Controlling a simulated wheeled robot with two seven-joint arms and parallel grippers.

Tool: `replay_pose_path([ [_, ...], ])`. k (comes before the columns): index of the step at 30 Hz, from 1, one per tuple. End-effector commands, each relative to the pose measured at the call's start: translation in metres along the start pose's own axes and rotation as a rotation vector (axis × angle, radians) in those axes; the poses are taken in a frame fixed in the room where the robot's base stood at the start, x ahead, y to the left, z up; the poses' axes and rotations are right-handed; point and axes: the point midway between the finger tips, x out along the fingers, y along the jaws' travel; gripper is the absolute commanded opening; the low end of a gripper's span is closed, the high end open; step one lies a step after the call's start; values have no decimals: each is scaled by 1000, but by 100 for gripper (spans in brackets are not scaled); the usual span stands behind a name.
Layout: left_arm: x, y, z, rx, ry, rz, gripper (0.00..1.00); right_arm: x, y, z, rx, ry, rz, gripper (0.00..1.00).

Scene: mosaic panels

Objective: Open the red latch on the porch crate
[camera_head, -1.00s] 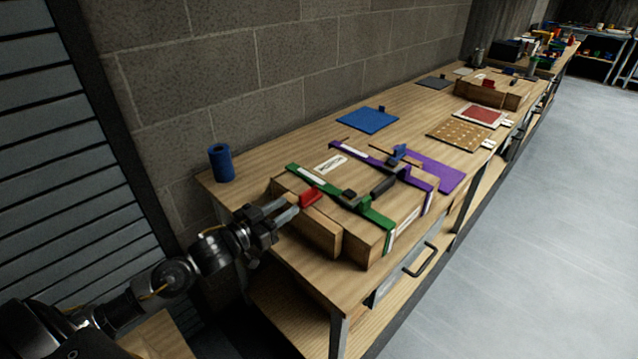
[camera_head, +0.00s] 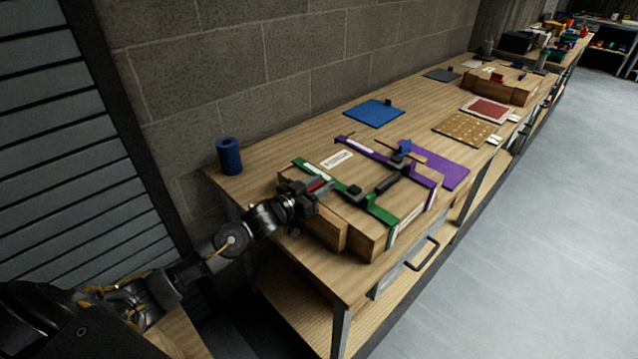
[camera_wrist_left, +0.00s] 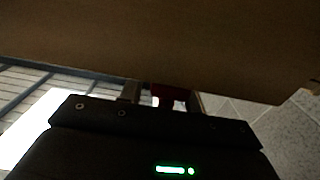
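The porch crate (camera_head: 368,244) is a low wooden box on the workbench, with a green strap and a purple strap across its top. The red latch (camera_head: 316,186) is at its left end and is mostly covered by my left gripper (camera_head: 323,187) in the head view. In the left wrist view the red latch (camera_wrist_left: 171,94) shows between the two fingers (camera_wrist_left: 163,97). A gap shows between the left-hand finger and the red part, so the fingers look open around it. I cannot tell whether the right-hand finger touches it. My right gripper is not in view.
A blue cylinder (camera_head: 229,156) stands at the bench's left end near the wall. A blue mat (camera_head: 374,112) and a purple mat (camera_head: 440,167) lie behind and right of the crate. Another wooden box (camera_head: 500,88) stands farther along. The bench (camera_head: 275,157) is clear behind the crate.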

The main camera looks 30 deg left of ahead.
Motion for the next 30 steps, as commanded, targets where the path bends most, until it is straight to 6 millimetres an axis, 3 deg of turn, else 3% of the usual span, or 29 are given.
replay_pose_path([
  [4, 0, 0, 0, 0, 0, 0, 33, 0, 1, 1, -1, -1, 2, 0],
  [12, -1, 0, 0, 0, 0, -1, 0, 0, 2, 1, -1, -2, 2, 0],
  [23, -1, 0, 0, 1, -1, 33, 0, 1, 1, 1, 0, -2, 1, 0],
  [30, -1, 4, 1, 2, -1, 168, 0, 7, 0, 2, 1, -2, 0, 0],
])
